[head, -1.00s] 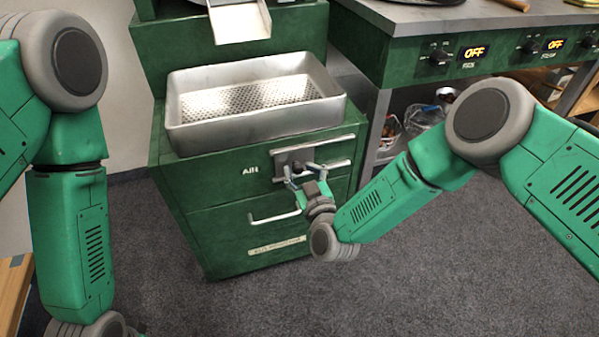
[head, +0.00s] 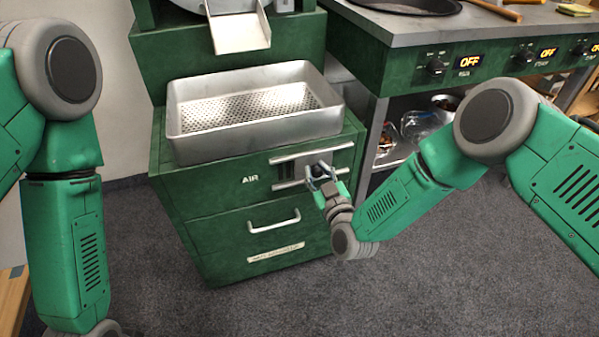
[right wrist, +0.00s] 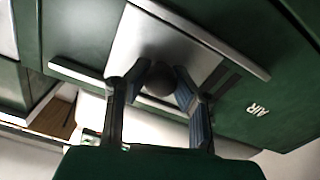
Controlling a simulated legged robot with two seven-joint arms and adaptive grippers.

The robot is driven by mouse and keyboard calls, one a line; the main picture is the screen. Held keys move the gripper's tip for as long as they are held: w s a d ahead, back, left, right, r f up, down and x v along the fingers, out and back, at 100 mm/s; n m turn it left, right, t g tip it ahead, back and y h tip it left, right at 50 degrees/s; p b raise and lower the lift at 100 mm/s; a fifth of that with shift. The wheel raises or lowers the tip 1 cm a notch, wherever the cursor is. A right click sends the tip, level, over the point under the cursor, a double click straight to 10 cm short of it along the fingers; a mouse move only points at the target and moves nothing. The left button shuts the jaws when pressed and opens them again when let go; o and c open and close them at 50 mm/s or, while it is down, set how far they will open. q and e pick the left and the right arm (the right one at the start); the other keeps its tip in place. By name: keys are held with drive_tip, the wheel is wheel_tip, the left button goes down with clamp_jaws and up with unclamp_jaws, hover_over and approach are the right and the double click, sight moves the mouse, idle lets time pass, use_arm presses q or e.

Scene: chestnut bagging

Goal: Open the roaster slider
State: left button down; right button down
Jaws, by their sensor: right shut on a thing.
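The green roaster (head: 200,215) has a slider on its front, beside the white AIR label (head: 250,179), between two silver rails (head: 290,156). In the right wrist view, the slider is a silver plate (right wrist: 135,40) with a dark round knob (right wrist: 160,77). The plate sits toward the rail end away from the AIR label. Dark vent slots (right wrist: 222,80) show between plate and label. My right gripper (head: 318,177) is at the slider, its fingers shut around the knob; it also shows in the right wrist view (right wrist: 156,88). My left gripper is out of view below the left arm.
A metal tray (head: 180,148) with a perforated bottom sits on the roaster, under a metal chute (head: 240,32). A drawer handle (head: 274,222) is below the slider. A counter (head: 440,25) with OFF displays stands at right. Grey floor (head: 420,280) in front is clear.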

drive_tip(key=d, duration=0.3)
drive_tip(key=shift+w+d+f, duration=0.3)
drive_tip(key=shift+w+f, duration=0.05)
drive_tip(key=c, duration=1.3)
unclamp_jaws()
drive_tip(key=shift+r, duration=0.15)
drive_tip(key=v, duration=1.2)
